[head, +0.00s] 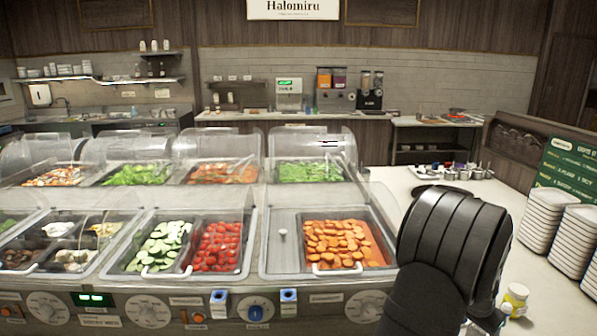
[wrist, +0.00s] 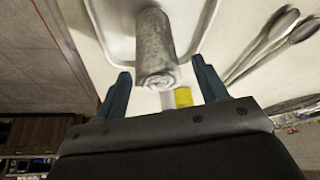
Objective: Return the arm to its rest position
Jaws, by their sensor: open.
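My gripper (wrist: 161,80) shows in the wrist view with its two dark blue fingers spread wide apart. Nothing is clasped between them. A rolled grey cloth (wrist: 155,48) lies beyond the fingertips on a white tray (wrist: 106,22), seen in the gap between them. My black arm stands at the right of the head view, in front of the pale counter.
Metal tongs (wrist: 262,45) lie right of the cloth. Stacked plates (head: 545,218) stand far right. The food counter with orange slices (head: 338,240) is left of my arm.

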